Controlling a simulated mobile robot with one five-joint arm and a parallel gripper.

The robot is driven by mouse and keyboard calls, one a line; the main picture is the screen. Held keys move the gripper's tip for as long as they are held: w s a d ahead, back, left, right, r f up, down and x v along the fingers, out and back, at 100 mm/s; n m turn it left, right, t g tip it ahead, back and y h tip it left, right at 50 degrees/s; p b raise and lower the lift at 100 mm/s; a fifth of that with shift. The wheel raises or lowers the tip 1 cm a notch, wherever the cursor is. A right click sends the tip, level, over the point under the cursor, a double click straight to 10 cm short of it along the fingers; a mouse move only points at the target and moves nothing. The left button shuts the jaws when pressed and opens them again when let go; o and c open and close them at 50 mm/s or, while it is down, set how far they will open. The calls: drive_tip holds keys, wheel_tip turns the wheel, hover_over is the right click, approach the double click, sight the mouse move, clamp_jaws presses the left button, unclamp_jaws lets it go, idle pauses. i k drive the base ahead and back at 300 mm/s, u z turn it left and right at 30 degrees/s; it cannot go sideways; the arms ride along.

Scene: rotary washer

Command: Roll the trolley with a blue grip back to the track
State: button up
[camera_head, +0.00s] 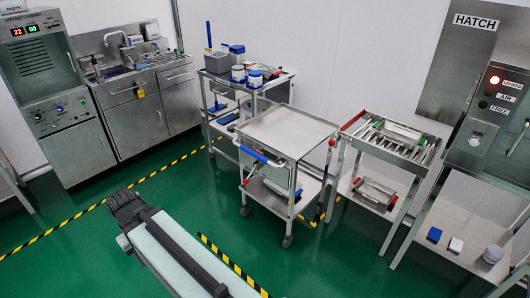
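The trolley with a blue grip (253,154) stands in the middle of the green floor. The blue grip is on a bar at the left side of the trolley. My gripper (122,203) is the dark end of my arm at the lower left, well apart from the trolley with floor between them. Its fingers are not clear enough to tell open from shut. No track is clearly identifiable; yellow-black striped lines (175,168) mark the floor.
A second trolley (222,77) with tubs and blue tools stands behind. A rack of instruments (403,150) stands close on the right, and a hatch bench (465,230) is farther right. Steel sinks (135,90) line the left wall. Green floor (190,200) is open left of the trolley.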

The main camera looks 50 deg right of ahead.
sight(289, 131)
drive_tip(key=z, duration=0.05)
drive_tip(key=i, duration=1)
